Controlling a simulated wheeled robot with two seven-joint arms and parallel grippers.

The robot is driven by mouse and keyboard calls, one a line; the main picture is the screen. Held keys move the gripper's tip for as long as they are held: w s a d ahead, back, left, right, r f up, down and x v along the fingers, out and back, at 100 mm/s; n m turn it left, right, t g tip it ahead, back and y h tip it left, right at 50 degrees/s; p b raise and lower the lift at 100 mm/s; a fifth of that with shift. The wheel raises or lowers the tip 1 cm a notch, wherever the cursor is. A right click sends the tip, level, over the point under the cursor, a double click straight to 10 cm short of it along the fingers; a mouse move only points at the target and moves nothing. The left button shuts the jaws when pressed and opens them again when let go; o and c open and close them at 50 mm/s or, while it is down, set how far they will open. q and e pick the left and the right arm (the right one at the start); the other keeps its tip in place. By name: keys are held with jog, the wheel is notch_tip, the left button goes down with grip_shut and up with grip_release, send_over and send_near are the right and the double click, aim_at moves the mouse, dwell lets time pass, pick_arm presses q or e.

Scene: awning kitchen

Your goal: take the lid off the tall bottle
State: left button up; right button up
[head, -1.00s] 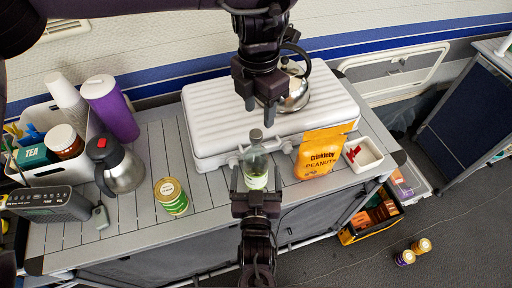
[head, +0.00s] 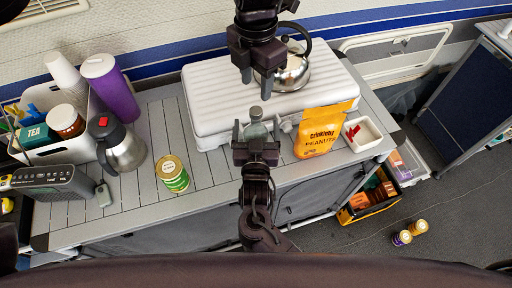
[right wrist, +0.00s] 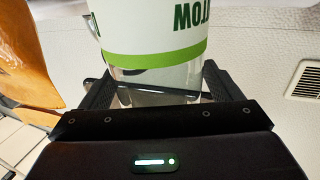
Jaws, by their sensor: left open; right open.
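The tall bottle (head: 256,130) stands upright at the front of the counter, clear with a white-and-green label. Its grey lid (head: 256,113) is on top. The label shows close up in the right wrist view (right wrist: 155,30). My right gripper (head: 256,136) reaches in from the front, open, with one finger on each side of the bottle; its fingers also flank the bottle in the right wrist view (right wrist: 160,88). I cannot tell whether they touch it. My left gripper (head: 256,88) is open and empty, hanging from above, just behind the lid in the picture. The bottle's lower part is hidden.
A white ribbed case (head: 215,95) lies behind the bottle, with a kettle (head: 292,75) at its back. An orange peanut bag (head: 320,130) and a small white tray (head: 368,143) stand right. A green can (head: 172,173) and a steel jug (head: 122,150) stand left.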

aim_at(256, 111)
pick_arm(q)
jog(key=shift+w+f, duration=0.15)
jog(key=shift+w, duration=0.1)
pick_arm(e)
jog(key=shift+w+f, duration=0.15)
jog(key=shift+w, duration=0.05)
jog(key=c, duration=0.8)
pick_arm(q)
jog(key=shift+s, duration=0.15)
pick_arm(e)
jog(key=shift+s, duration=0.1)
jog(key=c, duration=0.8)
jog(key=shift+c, duration=1)
pick_arm(q)
jog(key=shift+m, duration=0.4)
pick_arm(e)
grip_shut()
pick_arm(q)
jog(key=m, duration=0.2)
jog(key=shift+m, duration=0.4)
jog(key=m, duration=0.4)
jog(key=shift+m, duration=0.3)
jog(key=m, duration=0.9)
jog(key=shift+f+m, duration=0.1)
jog(key=shift+m, duration=0.2)
notch_tip(256, 111, down, 8)
jog(key=shift+r, duration=0.15)
